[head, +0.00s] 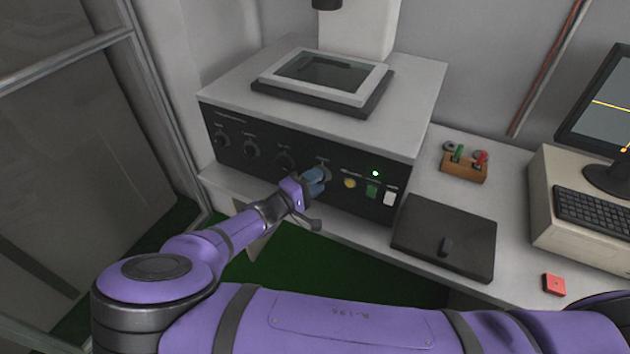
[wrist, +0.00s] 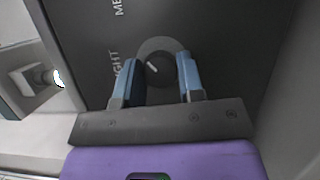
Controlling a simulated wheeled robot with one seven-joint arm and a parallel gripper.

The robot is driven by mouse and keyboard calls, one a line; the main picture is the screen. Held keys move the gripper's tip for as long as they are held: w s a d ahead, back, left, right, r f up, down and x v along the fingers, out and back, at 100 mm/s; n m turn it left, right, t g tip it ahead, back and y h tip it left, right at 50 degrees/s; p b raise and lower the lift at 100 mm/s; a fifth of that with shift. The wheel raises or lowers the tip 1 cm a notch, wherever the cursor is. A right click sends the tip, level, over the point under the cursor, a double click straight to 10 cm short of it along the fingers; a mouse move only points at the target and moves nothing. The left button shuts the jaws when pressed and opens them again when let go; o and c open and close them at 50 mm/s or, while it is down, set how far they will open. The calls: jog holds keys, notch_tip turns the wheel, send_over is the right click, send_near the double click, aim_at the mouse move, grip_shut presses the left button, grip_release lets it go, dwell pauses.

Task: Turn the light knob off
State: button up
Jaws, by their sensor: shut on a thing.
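The light knob (wrist: 158,72) is a dark round knob with a pale pointer line on a grey ring, on the machine's black front panel (wrist: 225,35). Part of the word "LIGHT" shows beside it in the wrist view. My gripper (wrist: 160,80) has its two blue fingers on either side of the knob, shut on it. In the head view, my gripper (head: 316,180) is at the rightmost of the panel's row of knobs and hides most of that knob.
More dark knobs (head: 251,149) sit to the left on the panel. A yellow button (head: 350,183), a green button (head: 372,191) and a white switch (head: 390,198) are close on the right. A black flat box (head: 460,225) lies on the bench at right.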

jog(key=n+t, duration=0.2)
jog(key=n, duration=0.3)
jog(key=n+t, duration=0.2)
jog(key=n, duration=0.4)
jog(key=shift+f+n, duration=0.2)
jog(key=shift+n, duration=0.1)
jog(key=shift+n+t, duration=0.3)
jog(key=shift+t, duration=0.1)
jog(key=o, duration=0.9)
jog(key=v, duration=1)
jog(key=shift+s+a, duration=0.15)
jog(key=shift+s, duration=0.25)
